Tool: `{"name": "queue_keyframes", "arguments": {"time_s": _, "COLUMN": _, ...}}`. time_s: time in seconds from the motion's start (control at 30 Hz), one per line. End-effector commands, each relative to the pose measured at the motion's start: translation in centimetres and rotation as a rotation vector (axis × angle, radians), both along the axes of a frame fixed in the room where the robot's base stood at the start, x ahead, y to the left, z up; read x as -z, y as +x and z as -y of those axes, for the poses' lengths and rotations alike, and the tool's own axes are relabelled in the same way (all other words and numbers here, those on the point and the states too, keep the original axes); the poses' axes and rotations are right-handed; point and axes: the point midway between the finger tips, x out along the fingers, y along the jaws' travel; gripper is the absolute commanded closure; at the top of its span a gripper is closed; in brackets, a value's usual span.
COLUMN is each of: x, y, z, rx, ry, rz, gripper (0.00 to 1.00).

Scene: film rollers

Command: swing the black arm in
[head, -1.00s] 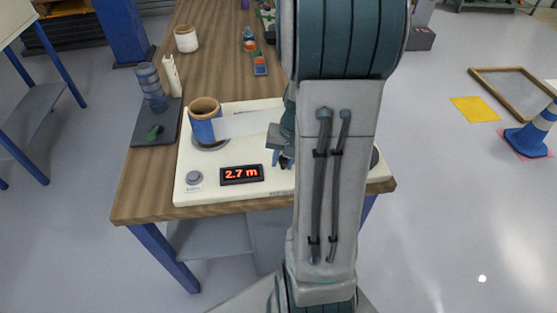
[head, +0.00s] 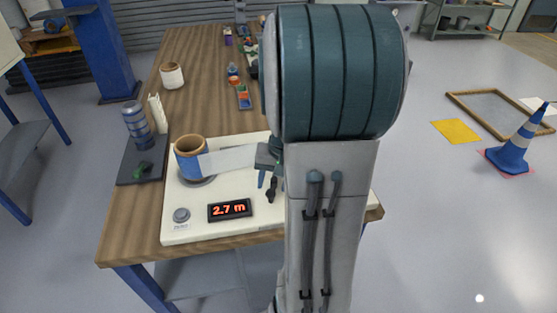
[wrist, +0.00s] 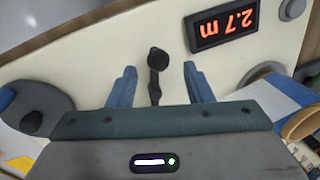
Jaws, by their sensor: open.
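The black arm (wrist: 156,72) is a short dark lever with a round knob on the cream machine top (wrist: 90,65). In the wrist view it lies between the two blue fingers of my gripper (wrist: 161,84), with a gap on each side. In the head view the black arm (head: 271,189) shows beside the fingers of my gripper (head: 266,182). My gripper is open and appears not to touch it. The arm's near end is partly hidden by the gripper body in the wrist view.
A blue film roll (head: 190,160) feeds a pale strip (head: 232,159) towards my gripper. A red display (head: 229,210) reads 2.7 m, beside a grey knob (head: 181,215). A dark round part (wrist: 35,110) stands left in the wrist view. Bottles and small items lie farther back.

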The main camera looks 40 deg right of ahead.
Motion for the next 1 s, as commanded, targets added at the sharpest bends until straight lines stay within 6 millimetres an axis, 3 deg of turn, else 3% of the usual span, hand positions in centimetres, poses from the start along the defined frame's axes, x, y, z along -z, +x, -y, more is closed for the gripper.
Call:
{"name": "queue_keyframes", "arguments": {"time_s": 0.2, "x": -5.1, "y": -0.5, "z": 0.9, "rx": 0.000, "ry": -0.003, "rz": 0.004, "gripper": 0.54}}
{"name": "queue_keyframes", "arguments": {"time_s": 0.4, "x": -8.0, "y": -0.9, "z": 1.3, "rx": 0.000, "ry": -0.002, "rz": 0.003, "gripper": 0.54}}
{"name": "queue_keyframes", "arguments": {"time_s": 0.6, "x": -8.9, "y": -1.0, "z": 1.4, "rx": 0.000, "ry": -0.001, "rz": -0.001, "gripper": 0.54}}
{"name": "queue_keyframes", "arguments": {"time_s": 1.0, "x": -8.9, "y": -1.0, "z": 1.4, "rx": 0.000, "ry": -0.001, "rz": -0.001, "gripper": 0.54}}
